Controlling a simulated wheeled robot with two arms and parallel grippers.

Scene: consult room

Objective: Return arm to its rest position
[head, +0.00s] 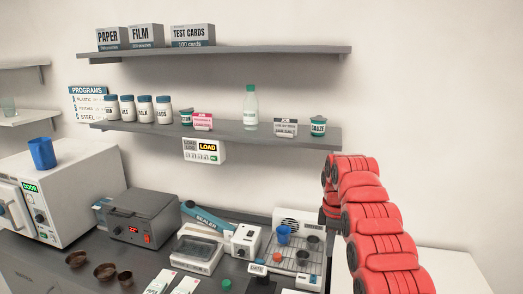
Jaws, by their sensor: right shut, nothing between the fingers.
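My right arm is red and segmented, and comes in from the bottom right. It rises and bends over at its top, in front of the wall and just right of the shelves. My right gripper (329,218) is at the far end of this arm, mostly hidden behind the red links. It is shut and nothing shows in it. It is above the right end of the counter, near a white rack unit (300,224). My left arm and gripper are not in view.
A lower shelf (225,132) with jars and a bottle (250,108) ends close left of my arm. The counter holds a white oven (75,180) with a blue cup (41,153), a grey heater box (140,217), a sealer (207,217) and brown bowls (105,271). The wall right of the arm is bare.

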